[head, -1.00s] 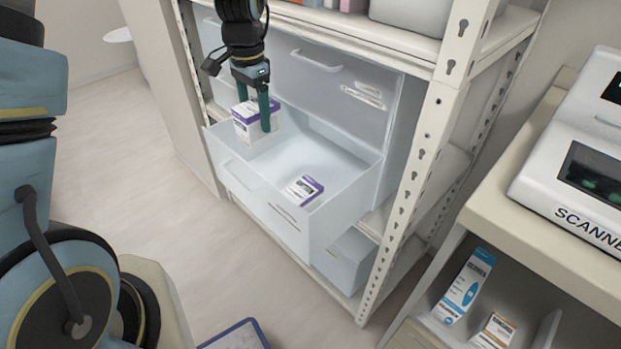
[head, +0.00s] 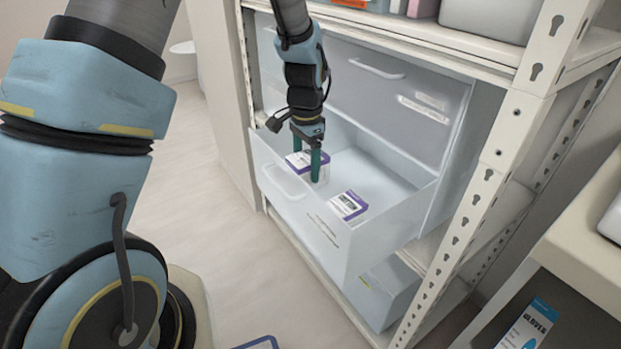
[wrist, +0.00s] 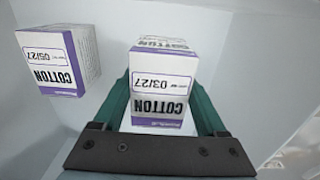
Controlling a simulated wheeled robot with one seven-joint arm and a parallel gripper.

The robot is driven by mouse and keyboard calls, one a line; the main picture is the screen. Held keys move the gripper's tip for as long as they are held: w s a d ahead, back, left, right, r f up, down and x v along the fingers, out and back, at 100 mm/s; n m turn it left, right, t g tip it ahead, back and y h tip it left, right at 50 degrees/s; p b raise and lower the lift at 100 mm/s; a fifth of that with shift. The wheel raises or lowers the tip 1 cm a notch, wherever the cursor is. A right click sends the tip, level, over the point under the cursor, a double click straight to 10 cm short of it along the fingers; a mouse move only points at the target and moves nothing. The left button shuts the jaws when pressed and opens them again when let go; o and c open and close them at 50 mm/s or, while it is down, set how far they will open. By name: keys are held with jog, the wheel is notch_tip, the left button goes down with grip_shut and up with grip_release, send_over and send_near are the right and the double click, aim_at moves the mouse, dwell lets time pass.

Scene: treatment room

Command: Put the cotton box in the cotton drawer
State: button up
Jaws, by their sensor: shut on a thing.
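The cotton drawer (head: 375,180) is a pale, translucent drawer pulled out from the shelf in the head view. My gripper (head: 306,170) reaches down inside its left part. Its green fingers are shut on a white and purple cotton box (head: 304,160), low in the drawer; I cannot tell if the box touches the floor. In the wrist view the held box (wrist: 163,88) reads COTTON 03/27 and sits between both fingers (wrist: 163,108). A second cotton box (head: 349,206), marked 05/27 in the wrist view (wrist: 62,62), lies in the drawer near the front wall, apart from the held one.
A closed drawer front (head: 395,95) stands behind the open drawer. A shelf upright (head: 480,200) is on the right and a shelf board (head: 430,50) above. A lower bin (head: 385,290) sits beneath. Free floor shows in the drawer's right rear.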

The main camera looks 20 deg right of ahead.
aim_at(307, 177)
jog(key=shift+f, duration=1.9)
jog(key=shift+f, duration=0.15)
jog(key=o, duration=1.5)
jog(key=shift+c, duration=0.2)
notch_tip(307, 177, up, 12)
jog(key=shift+r, duration=0.2)
